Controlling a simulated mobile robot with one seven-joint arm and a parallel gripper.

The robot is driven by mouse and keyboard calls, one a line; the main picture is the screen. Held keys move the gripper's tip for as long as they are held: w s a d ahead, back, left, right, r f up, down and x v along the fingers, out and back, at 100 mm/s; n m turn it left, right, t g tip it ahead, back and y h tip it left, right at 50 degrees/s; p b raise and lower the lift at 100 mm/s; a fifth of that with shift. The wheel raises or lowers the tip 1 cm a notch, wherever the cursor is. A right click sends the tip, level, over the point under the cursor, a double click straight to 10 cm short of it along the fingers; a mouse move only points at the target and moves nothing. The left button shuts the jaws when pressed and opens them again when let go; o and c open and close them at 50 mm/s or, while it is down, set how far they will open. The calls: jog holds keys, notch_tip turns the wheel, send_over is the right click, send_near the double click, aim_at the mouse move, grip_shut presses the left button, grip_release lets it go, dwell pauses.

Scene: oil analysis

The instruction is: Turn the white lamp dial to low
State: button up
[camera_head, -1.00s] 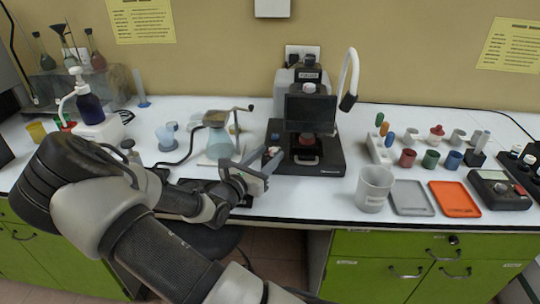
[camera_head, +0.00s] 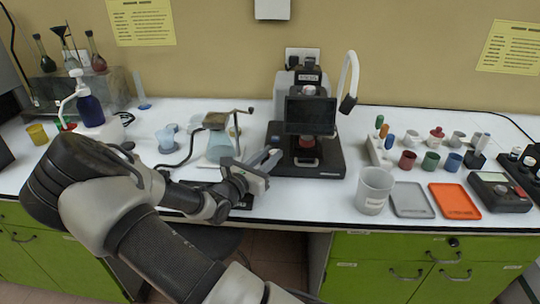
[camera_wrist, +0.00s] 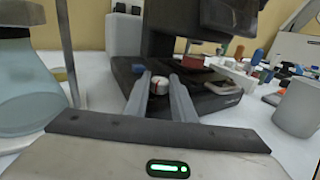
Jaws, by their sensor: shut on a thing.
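The white dial (camera_wrist: 158,85), with a red mark on it, sits on the dark base of the microscope-like device. In the wrist view it stands between the two fingers of my gripper (camera_wrist: 160,78), which is shut on it. In the head view my gripper (camera_head: 267,161) reaches the left side of the device base (camera_head: 325,160), and the dial is hidden there behind the fingers. The device's dark screen (camera_head: 310,115) stands above the base. The dial's exact setting cannot be read.
A flask of pale blue liquid (camera_head: 220,146) on a stand is close to the left of my gripper. A white curved lamp arm (camera_head: 352,75) rises behind the device.

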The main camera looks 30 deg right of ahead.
jog(key=m+g, duration=0.1)
jog(key=g+h+p, duration=0.1)
jog(key=shift+w+m+g, duration=0.25)
jog(key=shift+m+g, duration=0.15)
jog(key=m+g, duration=0.2)
jog(key=g, duration=0.1)
jog(key=shift+w+f+g+h, duration=0.1)
jog(key=shift+w+g+h, duration=0.1)
jog(key=shift+g+h, duration=0.1)
jog(key=m+g+b, duration=0.1)
jog(key=m+g, duration=0.2)
jog(key=g, duration=0.1)
jog(key=shift+w, duration=0.2)
jog(key=shift+m+g+b, duration=0.55)
jog(key=shift+m+g, duration=0.05)
jog(key=shift+g, duration=0.4)
jog(key=shift+y, duration=0.4)
jog(key=o, duration=1.1)
jog(key=shift+c, duration=0.2)
jog(key=shift+w+r, duration=0.1)
jog(key=shift+r, duration=0.1)
notch_tip(320, 180, up, 10)
jog(key=p, duration=0.1)
jog(key=shift+p, duration=0.35)
